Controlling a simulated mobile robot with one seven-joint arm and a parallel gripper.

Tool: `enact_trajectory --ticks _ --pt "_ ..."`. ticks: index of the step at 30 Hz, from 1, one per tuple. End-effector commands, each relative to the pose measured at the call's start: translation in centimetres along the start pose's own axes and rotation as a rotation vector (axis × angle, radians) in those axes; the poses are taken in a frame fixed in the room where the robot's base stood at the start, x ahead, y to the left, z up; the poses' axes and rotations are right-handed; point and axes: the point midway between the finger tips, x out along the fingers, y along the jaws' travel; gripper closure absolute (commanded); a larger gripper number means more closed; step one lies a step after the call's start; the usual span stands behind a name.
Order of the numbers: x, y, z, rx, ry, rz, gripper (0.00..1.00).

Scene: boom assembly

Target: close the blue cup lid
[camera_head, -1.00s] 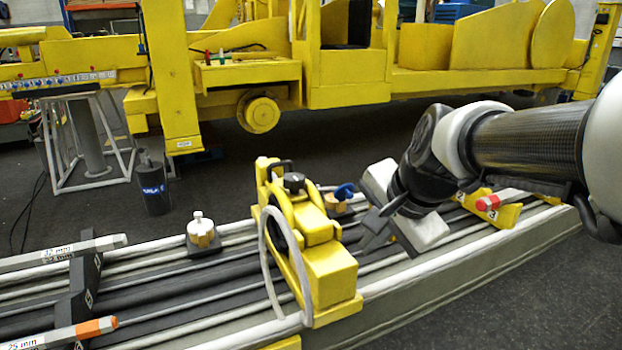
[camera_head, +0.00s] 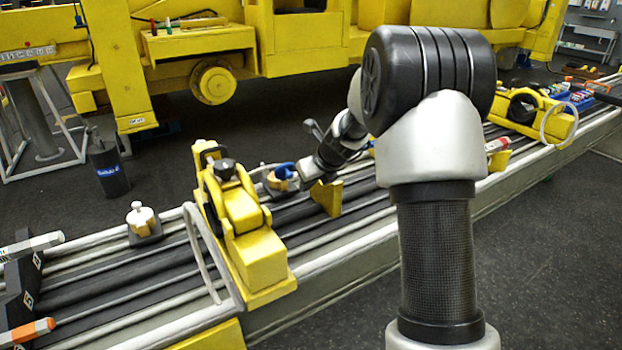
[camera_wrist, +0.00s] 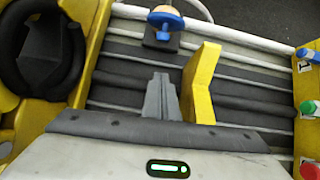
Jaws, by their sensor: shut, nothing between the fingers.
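The blue cup lid (camera_head: 284,170) shows at a small tan cup on a dark square base, on the ribbed bench. In the wrist view the blue lid (camera_wrist: 166,22) is near the top edge, with part of the tan cup behind it. The lid looks tilted up, but its exact angle is hard to tell. My gripper (camera_wrist: 160,95) is shut and empty. Its fingertips point toward the cup, with a gap between them and the lid. In the head view my arm partly hides the gripper, which is just right of the cup.
A yellow upright bracket (camera_wrist: 203,82) stands close to the right of my fingers. A yellow clamp-like machine (camera_head: 240,215) with a grey hose stands left of the cup. A white-topped cup (camera_head: 143,218) is farther left. Red and green capped items (camera_wrist: 308,108) stand at the right.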

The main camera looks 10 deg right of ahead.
Motion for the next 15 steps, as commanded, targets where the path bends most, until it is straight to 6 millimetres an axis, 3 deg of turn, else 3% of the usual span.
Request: enact_trajectory --ticks 4,9,15 --pt "3.3 0.1 -0.2 -0.002 0.002 0.002 1.00" --pt "3.6 0.1 2.7 -0.006 -0.001 0.001 1.00" --pt "3.9 0.1 3.9 -0.005 -0.001 0.001 1.00"
